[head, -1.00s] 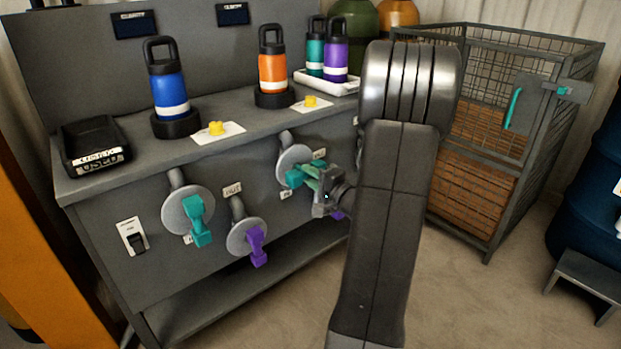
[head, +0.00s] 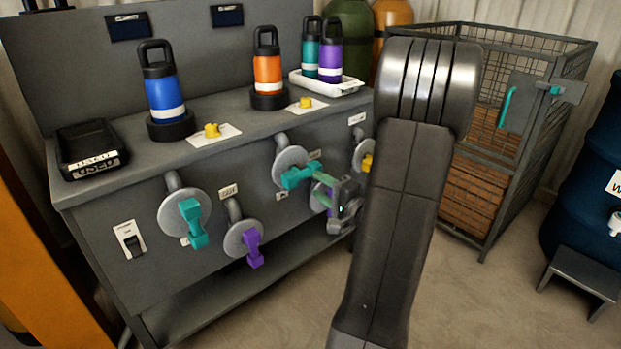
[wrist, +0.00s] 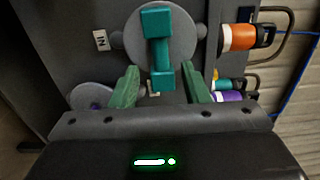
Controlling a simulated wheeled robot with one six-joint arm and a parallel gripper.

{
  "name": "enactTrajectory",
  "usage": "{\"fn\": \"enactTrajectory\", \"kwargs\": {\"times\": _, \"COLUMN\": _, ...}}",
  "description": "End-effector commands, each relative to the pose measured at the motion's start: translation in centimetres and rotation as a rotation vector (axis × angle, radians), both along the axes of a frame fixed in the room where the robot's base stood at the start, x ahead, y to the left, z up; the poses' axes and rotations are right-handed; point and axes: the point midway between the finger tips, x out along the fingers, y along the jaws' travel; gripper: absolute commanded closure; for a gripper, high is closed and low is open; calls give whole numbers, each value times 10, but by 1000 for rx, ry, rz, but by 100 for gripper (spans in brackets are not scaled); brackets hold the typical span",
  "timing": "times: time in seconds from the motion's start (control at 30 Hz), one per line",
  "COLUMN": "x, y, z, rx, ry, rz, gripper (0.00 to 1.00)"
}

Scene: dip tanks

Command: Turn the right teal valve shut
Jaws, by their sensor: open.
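The right teal valve (head: 297,176) is on the bench front, a teal lever on a round grey disc. In the head view its lever lies nearly level, across the disc. In the wrist view the teal lever (wrist: 157,45) runs along the picture's upright axis. My gripper (head: 321,184) is just right of the lever. In the wrist view the open green fingers (wrist: 161,76) stand either side of the lever's near end, with a gap on both sides. The left teal valve (head: 193,222) has its lever pointing down.
A purple valve (head: 251,245) sits between the teal ones, lower down. A yellow-handled valve (head: 367,162) is further right, partly behind my arm. Blue (head: 164,90) and orange (head: 267,68) bottles stand on top. A wire cage (head: 490,140) is to the right, with clear floor before it.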

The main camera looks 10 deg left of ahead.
Motion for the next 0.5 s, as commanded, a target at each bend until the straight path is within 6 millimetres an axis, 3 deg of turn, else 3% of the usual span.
{"fn": "enactTrajectory", "kwargs": {"times": 0.2, "x": -26, "y": -35, "z": 1, "rx": 0, "ry": 2, "rz": -5, "gripper": 58}}
{"fn": "enactTrajectory", "kwargs": {"times": 0.5, "x": -45, "y": -58, "z": 0, "rx": 0, "ry": 1, "rz": -1, "gripper": 58}}
